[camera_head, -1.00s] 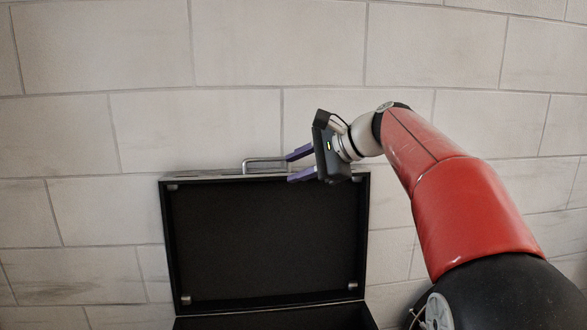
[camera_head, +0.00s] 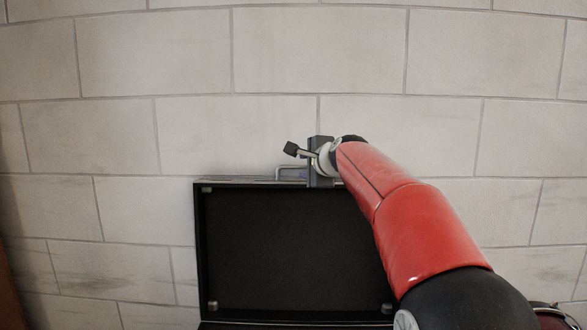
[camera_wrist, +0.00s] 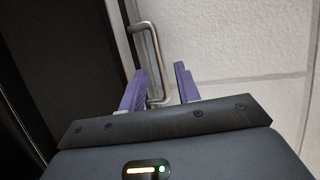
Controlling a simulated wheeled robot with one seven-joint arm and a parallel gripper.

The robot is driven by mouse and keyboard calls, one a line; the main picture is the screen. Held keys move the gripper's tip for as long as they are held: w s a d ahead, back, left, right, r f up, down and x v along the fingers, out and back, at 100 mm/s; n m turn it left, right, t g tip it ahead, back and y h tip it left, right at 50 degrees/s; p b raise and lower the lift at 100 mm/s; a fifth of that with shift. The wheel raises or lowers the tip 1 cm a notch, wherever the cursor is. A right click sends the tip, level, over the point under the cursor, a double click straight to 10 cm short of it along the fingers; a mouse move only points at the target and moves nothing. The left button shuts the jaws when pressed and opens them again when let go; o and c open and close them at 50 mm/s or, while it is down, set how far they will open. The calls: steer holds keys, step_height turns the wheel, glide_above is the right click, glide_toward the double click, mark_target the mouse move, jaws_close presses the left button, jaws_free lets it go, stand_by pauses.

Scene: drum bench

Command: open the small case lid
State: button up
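The black case lid (camera_head: 295,255) stands upright in the head view, its dark inner face toward me and metal corner pieces showing. A metal handle (camera_head: 285,170) is on its top edge; the handle also shows in the wrist view (camera_wrist: 150,42). My gripper (camera_head: 301,174) is at the right part of the handle, at the lid's top edge. In the wrist view its two purple fingers (camera_wrist: 160,69) are apart, with one end of the handle showing between them. I cannot tell whether they touch it. The lower part of the case is almost wholly out of view.
A pale block wall (camera_head: 235,130) rises close behind the lid. The wall area left of the lid is clear. At the lower right, partly behind my arm, a dark red object (camera_head: 556,318) shows at the frame edge. A brown edge (camera_head: 8,285) shows at the far left.

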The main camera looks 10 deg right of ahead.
mark_target(299, 167)
steer(key=x, duration=0.5)
steer(key=shift+p, duration=0.4)
steer(key=shift+s, duration=0.1)
steer(key=shift+c, duration=0.2)
jaws_close()
